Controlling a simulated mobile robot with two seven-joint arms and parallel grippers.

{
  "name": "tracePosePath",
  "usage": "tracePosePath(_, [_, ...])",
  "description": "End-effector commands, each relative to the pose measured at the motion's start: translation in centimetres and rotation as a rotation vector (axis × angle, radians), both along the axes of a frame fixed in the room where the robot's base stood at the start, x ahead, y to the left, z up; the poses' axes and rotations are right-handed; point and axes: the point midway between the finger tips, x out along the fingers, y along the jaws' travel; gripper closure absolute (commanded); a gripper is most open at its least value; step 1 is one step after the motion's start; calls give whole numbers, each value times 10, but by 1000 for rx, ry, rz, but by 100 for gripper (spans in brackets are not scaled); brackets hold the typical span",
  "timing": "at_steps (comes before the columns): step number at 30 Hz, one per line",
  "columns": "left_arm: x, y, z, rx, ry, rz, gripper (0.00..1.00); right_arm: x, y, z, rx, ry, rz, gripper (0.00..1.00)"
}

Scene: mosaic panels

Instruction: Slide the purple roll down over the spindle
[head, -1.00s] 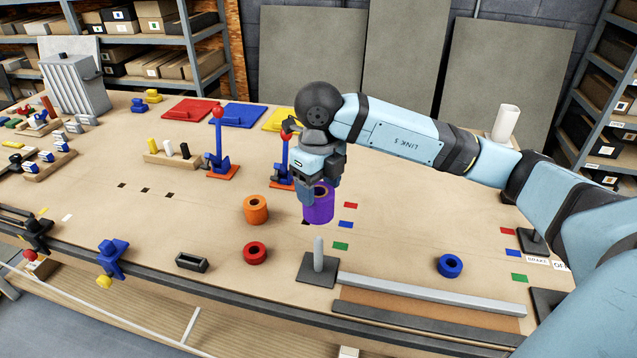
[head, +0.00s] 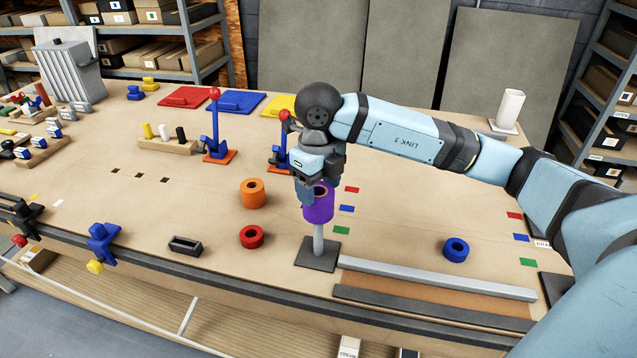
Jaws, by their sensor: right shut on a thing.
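The purple roll (head: 318,209) is upright, held in my right gripper (head: 318,190), which is shut on its near-left wall. The spindle (head: 318,240) is a grey upright rod on a dark square base plate (head: 317,257). The roll is in line with the rod, with its lower edge at the rod's top. I cannot tell whether the tip is inside the bore. Most of the rod shows bare below the roll. My left gripper is not in view.
An orange roll (head: 252,193) and a red roll (head: 251,236) stand left of the spindle. A blue roll (head: 455,249) stands to the right. A grey rail (head: 430,278) runs right from near the base plate. A red-knobbed clamp (head: 281,155) stands behind my gripper.

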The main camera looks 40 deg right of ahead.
Motion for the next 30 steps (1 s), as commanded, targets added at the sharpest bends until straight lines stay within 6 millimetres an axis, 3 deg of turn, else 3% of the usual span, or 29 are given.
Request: tracePosePath(30, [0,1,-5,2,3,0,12,0,0,1,0,-1,0,63])
